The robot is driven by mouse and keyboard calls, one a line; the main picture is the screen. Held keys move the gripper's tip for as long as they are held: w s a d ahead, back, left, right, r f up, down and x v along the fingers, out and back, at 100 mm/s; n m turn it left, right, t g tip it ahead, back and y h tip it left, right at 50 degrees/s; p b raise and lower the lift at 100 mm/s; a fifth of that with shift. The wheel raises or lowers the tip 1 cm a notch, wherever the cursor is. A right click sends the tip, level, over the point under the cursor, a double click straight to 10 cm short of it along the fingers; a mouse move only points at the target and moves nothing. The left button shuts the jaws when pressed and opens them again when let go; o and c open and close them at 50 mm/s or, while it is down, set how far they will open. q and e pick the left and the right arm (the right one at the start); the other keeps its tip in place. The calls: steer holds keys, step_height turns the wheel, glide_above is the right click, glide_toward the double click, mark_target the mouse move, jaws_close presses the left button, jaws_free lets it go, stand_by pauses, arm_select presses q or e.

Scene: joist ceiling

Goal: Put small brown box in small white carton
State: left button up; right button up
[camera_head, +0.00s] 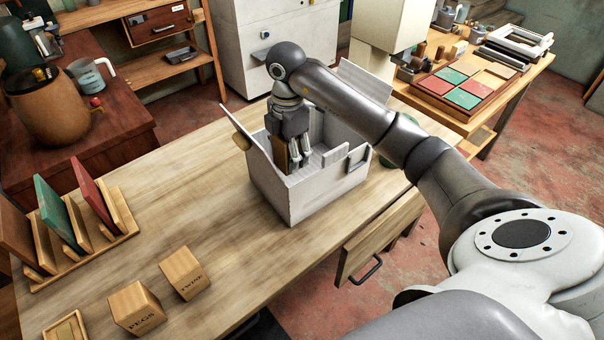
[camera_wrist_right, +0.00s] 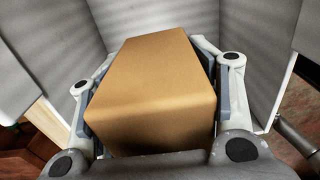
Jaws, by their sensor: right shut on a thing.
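The small white carton (camera_head: 315,197) stands on the wooden table with its flaps open. My right gripper (camera_head: 293,160) reaches down into the carton from above. It is shut on the small brown box (camera_wrist_right: 152,85), which fills the middle of the right wrist view between the two fingers. In the head view only a narrow brown strip of the box (camera_head: 294,154) shows beside the fingers, inside the carton's walls. The carton's pale inner walls (camera_wrist_right: 185,15) surround the box in the wrist view. Whether the box touches the carton's floor is hidden. My left gripper is not in view.
Two wooden blocks marked PEGS (camera_head: 137,308) and TWINE (camera_head: 185,273) stand at the table's front left. A rack (camera_head: 75,250) with coloured panels is at the left. An open drawer (camera_head: 380,235) juts out at the front. The table left of the carton is clear.

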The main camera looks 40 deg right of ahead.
step_height(320, 180, down, 9)
steer(key=shift+r, duration=0.1)
stand_by(0.3)
steer(key=o, duration=1.3)
steer(key=shift+c, duration=0.2)
step_height(320, 180, up, 12)
